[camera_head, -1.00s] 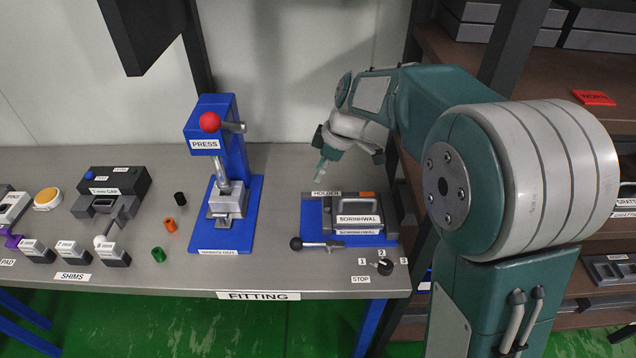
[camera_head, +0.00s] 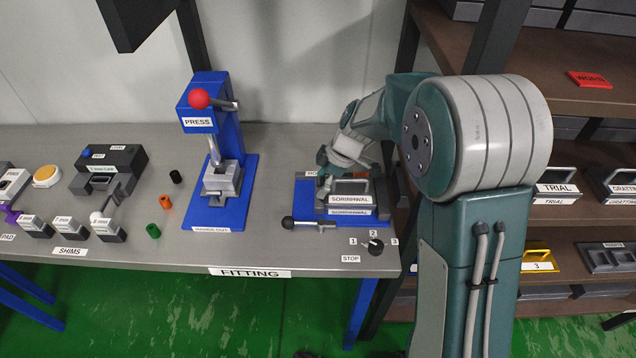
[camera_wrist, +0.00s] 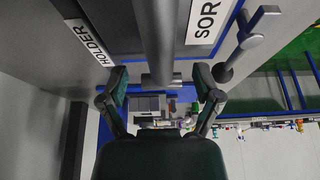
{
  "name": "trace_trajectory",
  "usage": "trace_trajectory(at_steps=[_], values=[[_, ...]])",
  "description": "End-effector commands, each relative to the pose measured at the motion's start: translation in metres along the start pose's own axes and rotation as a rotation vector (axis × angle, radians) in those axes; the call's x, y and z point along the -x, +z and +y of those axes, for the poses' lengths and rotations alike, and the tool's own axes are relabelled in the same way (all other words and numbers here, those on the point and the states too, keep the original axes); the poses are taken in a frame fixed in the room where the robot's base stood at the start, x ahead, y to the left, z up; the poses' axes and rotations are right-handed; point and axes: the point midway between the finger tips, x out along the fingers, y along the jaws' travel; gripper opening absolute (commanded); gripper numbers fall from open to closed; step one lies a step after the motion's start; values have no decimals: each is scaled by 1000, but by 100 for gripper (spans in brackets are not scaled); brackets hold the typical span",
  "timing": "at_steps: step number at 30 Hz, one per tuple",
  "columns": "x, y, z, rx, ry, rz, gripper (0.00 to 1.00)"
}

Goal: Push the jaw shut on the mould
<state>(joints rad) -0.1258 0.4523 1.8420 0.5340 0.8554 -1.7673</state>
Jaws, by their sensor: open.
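The mould (camera_head: 351,200), a grey block labelled SORINHWAL with a loop handle, sits in the holder on a blue base (camera_head: 308,199). A black-knobbed lever (camera_head: 303,223) lies across the holder's front left; it also shows in the wrist view (camera_wrist: 244,40). I cannot clearly pick out the jaw or its gap to the mould. My gripper (camera_head: 326,190) is low over the holder's left end, beside the mould. In the wrist view, my gripper (camera_wrist: 161,88) has its fingers spread, with a grey bar (camera_wrist: 154,45) showing between them. Contact cannot be told.
The blue press (camera_head: 219,140) stands left of the holder. A dial (camera_head: 375,246) is at the bench's front right corner. Coloured rings and shims (camera_head: 70,226) lie further left. Shelves (camera_head: 560,210) rise at the right. Bench between press and holder is clear.

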Motion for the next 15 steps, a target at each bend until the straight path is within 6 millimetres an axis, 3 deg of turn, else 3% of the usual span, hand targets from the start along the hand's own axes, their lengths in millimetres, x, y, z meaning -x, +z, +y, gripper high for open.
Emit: trace_trajectory(at_steps=[10,11,15], values=[[-12,-9,0,1,0,-10,82],[-12,-9,0,1,0,-10,73],[-10,-6,0,0,1,-7,11]])
